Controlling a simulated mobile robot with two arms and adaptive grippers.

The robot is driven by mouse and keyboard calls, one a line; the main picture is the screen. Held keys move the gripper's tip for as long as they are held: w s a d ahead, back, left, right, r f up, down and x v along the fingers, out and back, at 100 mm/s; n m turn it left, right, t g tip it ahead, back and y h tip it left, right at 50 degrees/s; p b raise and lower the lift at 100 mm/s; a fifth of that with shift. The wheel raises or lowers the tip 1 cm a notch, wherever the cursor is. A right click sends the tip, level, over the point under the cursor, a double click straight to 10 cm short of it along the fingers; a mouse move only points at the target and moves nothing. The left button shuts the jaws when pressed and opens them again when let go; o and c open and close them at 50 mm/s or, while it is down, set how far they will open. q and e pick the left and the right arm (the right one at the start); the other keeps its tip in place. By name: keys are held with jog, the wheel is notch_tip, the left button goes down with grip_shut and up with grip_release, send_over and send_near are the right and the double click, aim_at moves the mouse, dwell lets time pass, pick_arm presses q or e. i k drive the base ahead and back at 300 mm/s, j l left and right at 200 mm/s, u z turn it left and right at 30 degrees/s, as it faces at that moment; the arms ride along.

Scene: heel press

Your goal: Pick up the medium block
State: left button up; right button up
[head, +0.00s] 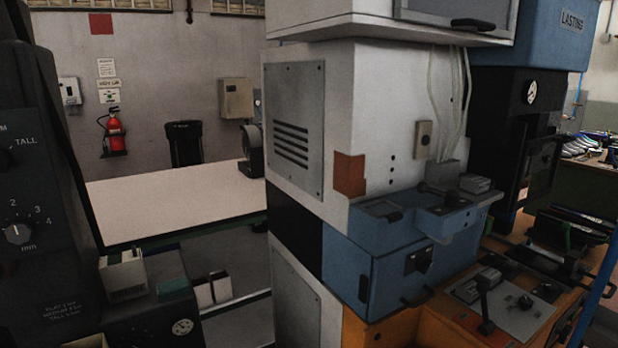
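No gripper of mine shows in the head view. No block is plainly marked as the medium one, and I cannot tell which it is. A pale, ribbed block-like piece (124,275) sits at the lower left on the black machine's ledge. A dark green piece (173,286) is just right of it. Small white and brown upright pieces (213,290) stand further right, too small and dark to make out well.
A black machine (35,180) with a dial and TALL label fills the left edge. A large white, blue and orange machine (310,130) blocks the centre and right. A white-topped table (170,200) stands between them, its visible top largely clear. A fire extinguisher (115,130) hangs behind.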

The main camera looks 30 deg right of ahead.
aim_at(475, 183)
jog(key=z, duration=1.85)
